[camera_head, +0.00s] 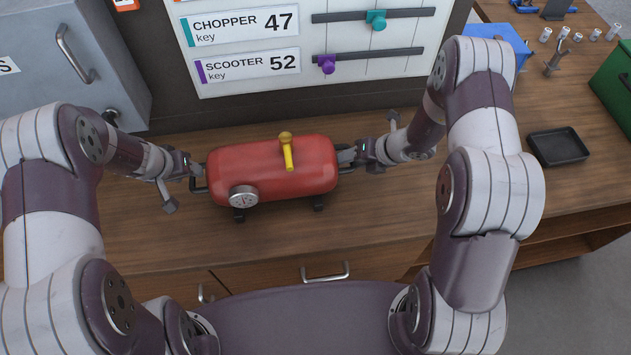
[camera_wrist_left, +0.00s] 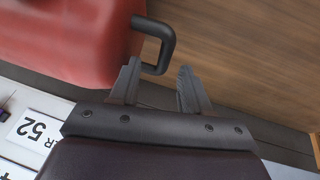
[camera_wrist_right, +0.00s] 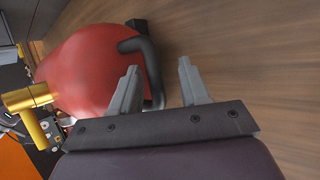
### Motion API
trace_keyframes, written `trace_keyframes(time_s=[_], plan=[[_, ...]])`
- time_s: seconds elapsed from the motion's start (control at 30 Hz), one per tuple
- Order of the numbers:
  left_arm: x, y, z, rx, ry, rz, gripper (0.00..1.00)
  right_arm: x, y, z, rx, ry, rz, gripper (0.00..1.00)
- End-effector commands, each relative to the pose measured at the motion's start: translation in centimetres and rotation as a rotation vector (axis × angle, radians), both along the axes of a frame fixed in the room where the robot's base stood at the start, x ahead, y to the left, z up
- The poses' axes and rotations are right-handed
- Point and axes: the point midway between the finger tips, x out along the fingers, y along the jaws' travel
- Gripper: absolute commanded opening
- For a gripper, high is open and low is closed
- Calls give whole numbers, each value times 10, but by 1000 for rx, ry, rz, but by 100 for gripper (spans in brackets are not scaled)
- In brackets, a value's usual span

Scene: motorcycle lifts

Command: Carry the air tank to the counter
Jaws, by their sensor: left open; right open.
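The red air tank (camera_head: 262,172), with a round gauge, a yellow valve on top and dark feet, is on the wooden counter (camera_head: 290,235). A dark handle sticks out at each end. My left gripper (camera_head: 196,173) is at the tank's left end. In the left wrist view its open fingers (camera_wrist_left: 158,88) are by the black handle (camera_wrist_left: 165,45), one finger overlapping it. My right gripper (camera_head: 346,157) is at the right end. In the right wrist view its open fingers (camera_wrist_right: 158,84) are close to the black handle (camera_wrist_right: 152,75). I cannot tell whether either gripper touches its handle.
A sign board (camera_head: 250,80) with sliders stands behind the tank. A grey cabinet (camera_head: 60,60) is at the back left. A black tray (camera_head: 558,147), a blue bin (camera_head: 497,42) and a green box (camera_head: 612,85) are on the right. Bare counter lies in front of the tank.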

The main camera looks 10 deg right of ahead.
Motion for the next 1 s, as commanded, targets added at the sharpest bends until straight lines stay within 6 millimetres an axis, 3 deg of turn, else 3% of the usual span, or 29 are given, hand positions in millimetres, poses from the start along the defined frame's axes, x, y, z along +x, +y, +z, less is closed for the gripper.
trace_keyframes(time_s=[0.1,0.27,0.7,1.0], plan=[[-7,4,17,1,-1,0,47,0,0,0,1,1,1,47],[-12,6,27,1,0,0,47,-2,-2,3,0,0,0,47],[-12,6,27,1,1,0,47,-39,-56,81,-2,-4,-3,47],[-12,6,27,1,1,0,47,-46,-64,93,0,-1,-1,47]])
